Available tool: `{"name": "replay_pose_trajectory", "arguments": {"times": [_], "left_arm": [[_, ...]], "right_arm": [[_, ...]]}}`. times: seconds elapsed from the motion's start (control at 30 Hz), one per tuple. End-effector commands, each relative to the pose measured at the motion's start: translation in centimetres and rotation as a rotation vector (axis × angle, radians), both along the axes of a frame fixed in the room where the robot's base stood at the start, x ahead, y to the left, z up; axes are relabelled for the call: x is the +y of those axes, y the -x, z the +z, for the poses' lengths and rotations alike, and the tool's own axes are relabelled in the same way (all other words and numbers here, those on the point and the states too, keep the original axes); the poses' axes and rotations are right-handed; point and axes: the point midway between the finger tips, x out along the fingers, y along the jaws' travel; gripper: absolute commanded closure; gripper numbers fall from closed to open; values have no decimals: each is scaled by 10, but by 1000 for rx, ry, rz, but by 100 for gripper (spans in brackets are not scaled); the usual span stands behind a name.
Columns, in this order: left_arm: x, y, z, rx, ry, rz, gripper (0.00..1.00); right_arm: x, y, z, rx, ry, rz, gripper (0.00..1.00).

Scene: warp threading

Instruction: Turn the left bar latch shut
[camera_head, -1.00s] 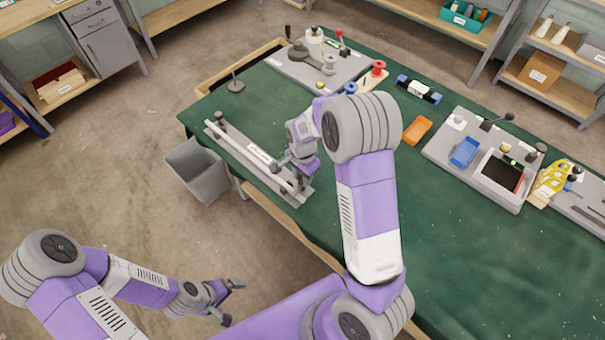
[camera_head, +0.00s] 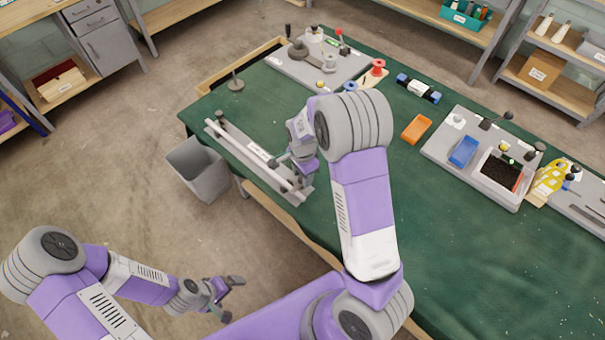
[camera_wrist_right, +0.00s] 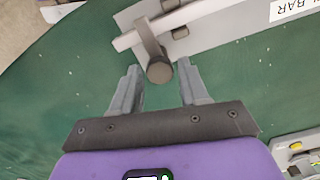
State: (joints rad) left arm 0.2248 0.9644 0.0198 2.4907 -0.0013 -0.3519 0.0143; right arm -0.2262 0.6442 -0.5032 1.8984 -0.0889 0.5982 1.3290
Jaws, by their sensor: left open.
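A long grey bar fixture (camera_head: 235,146) with a white label lies along the left edge of the green table. A knob stands at its far-left end (camera_head: 219,116). My right gripper (camera_head: 298,176) is over its near-right end, where the arm partly hides the fittings. In the right wrist view, a latch (camera_wrist_right: 148,36) with a round dark knob (camera_wrist_right: 159,70) lies across the bar. My right gripper (camera_wrist_right: 160,88) is open, with the knob just beyond and between its fingertips; contact is not visible. My left gripper (camera_head: 230,298) is open and empty, low over the floor beside the table.
A grey bin (camera_head: 199,170) stands on the floor by the table edge. A grey plate with fittings (camera_head: 300,68) is at the back. An orange tray (camera_head: 417,129) and a fixture board with a blue tray (camera_head: 463,151) lie right of my right arm. Green cloth between is clear.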

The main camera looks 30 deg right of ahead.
Motion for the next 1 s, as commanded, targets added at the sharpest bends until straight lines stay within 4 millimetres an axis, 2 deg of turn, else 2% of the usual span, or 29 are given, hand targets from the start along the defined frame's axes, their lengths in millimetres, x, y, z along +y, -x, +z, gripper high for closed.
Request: {"name": "replay_pose_trajectory", "arguments": {"times": [0.1, 0.4, 0.8, 1.0], "left_arm": [[0, 0, 0, 0, 0, 0, 0], [0, 0, 1, 0, 0, 0, 0], [0, 0, 15, 0, 0, 0, 0], [0, 0, 17, 0, 0, 0, 0]], "right_arm": [[0, 0, 0, 0, 0, 1, 42], [0, 0, 4, -1, 0, 2, 42], [0, -1, 65, -4, -1, 2, 42], [0, 0, 76, -1, 0, 1, 42]]}}
